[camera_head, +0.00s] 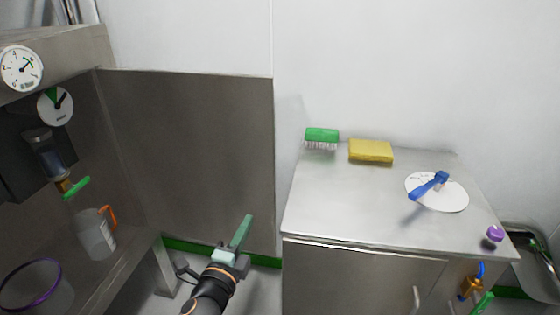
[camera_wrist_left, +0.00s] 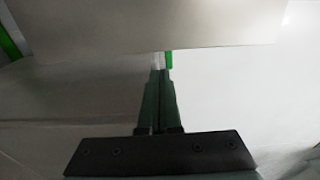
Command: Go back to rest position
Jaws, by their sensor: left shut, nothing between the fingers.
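My left gripper (camera_head: 243,232) shows in the head view at the lower middle, with its green fingers pointing up and away. It is in front of the grey cabinet panel, left of the steel counter. In the left wrist view the two green fingers (camera_wrist_left: 160,88) lie together, shut, with nothing between them. They point toward the lower edge of a pale panel (camera_wrist_left: 150,35). My right gripper does not show in either view.
The steel counter (camera_head: 345,205) holds a green brush (camera_head: 322,137), a yellow sponge (camera_head: 371,151), and a white disc (camera_head: 452,196) with a blue-handled tool (camera_head: 428,186). At left, a shelf holds a jug with an orange handle (camera_head: 97,238) and a purple-rimmed container (camera_head: 35,290).

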